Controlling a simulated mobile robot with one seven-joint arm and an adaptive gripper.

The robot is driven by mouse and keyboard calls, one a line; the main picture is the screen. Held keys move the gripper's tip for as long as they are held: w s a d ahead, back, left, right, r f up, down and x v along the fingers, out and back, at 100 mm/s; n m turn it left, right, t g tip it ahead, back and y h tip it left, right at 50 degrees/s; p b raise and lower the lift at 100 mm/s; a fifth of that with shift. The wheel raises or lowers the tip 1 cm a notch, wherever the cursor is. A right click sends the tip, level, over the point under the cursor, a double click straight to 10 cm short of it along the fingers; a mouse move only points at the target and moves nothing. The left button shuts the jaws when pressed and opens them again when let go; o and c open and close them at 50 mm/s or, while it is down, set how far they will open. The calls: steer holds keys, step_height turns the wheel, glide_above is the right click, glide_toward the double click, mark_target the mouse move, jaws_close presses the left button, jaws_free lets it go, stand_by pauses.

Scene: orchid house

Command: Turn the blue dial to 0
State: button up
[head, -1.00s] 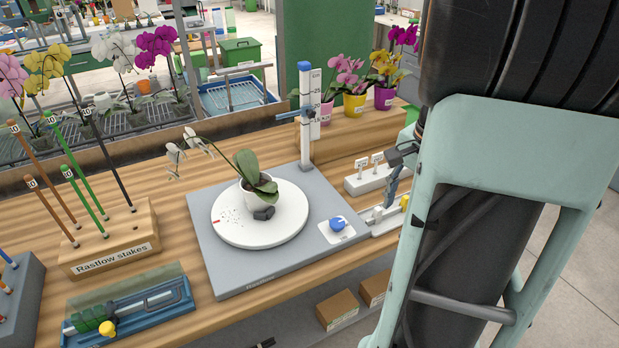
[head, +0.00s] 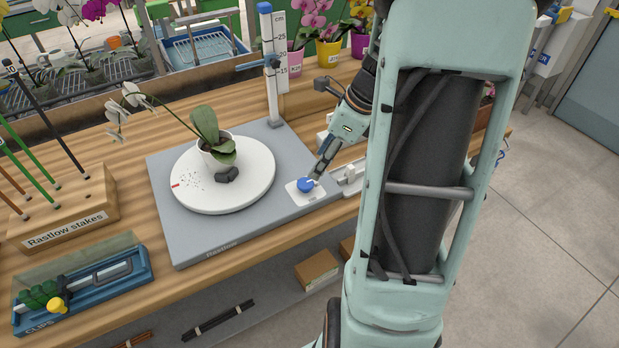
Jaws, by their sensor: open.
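The blue dial (head: 305,185) sits on a small white plate (head: 296,196) at the right front corner of the grey base board (head: 185,246). My gripper (head: 314,176) is at the dial's upper right side, its fingers pointing down at it. The fingers are open, and at least one is close to the dial; I cannot tell whether they touch it. The dial's pointer and any marks around it are too small to read, and the fingers hide part of its far side.
A white turntable (head: 246,196) with a potted white orchid (head: 214,148) is left of the dial. A measuring post (head: 270,80) stands behind. A white rack (head: 350,180) is close on the right. Stakes block (head: 70,215) and clip tray (head: 85,290) lie left.

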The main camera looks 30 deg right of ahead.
mark_target(306, 183)
steer(key=b+x, duration=0.1)
steer(key=x, duration=0.7)
steer(key=shift+f, duration=0.15)
steer(key=c, duration=1.1)
